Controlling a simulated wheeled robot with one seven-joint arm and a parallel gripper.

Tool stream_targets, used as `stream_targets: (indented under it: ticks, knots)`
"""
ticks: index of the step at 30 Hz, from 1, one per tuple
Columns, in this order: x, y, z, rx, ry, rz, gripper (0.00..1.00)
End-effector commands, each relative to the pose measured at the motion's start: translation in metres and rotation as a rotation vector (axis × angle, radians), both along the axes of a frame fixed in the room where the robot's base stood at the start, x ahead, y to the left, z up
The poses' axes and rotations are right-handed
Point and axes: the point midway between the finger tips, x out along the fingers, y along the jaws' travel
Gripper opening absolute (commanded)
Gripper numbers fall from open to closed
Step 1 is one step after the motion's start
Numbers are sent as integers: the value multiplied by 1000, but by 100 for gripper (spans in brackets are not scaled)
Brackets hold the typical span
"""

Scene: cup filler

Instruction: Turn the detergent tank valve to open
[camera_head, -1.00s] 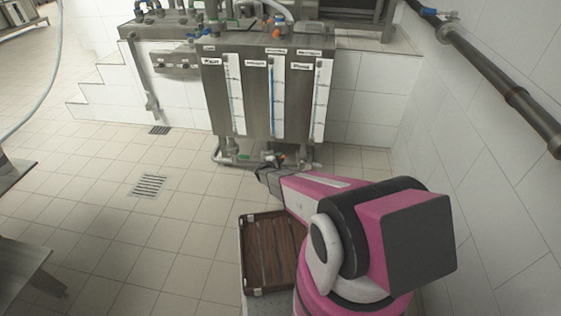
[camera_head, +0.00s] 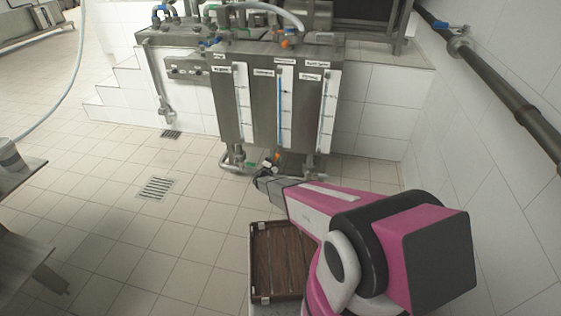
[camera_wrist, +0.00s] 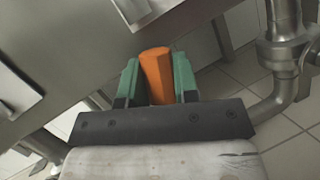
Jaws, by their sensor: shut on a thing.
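An orange valve handle (camera_wrist: 156,72) stands between the two green fingers of my gripper (camera_wrist: 157,88) in the wrist view, and the fingers are closed on it. In the head view, my gripper (camera_head: 262,175) is low in front of the steel tank unit (camera_head: 262,105), near the orange handle (camera_head: 277,158) under its middle part. Which of the tank labels is the detergent one is too small to read surely. The valve body is hidden behind the fingers and wrist plate.
Steel pipework (camera_wrist: 285,60) runs close to the right of my gripper in the wrist view. A tray with a brown slatted bottom (camera_head: 254,265) is below my arm. A white tiled wall is on the right. Open floor with a drain grate (camera_head: 157,188) is on the left.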

Motion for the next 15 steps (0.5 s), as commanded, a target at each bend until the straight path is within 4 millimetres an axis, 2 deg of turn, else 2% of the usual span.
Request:
stream_targets:
  ticks: [6, 15]
  knots:
    - [5, 16, 3, -162, 54, 3, 0]
    - [9, 29, 4, -302, 101, 4, 0]
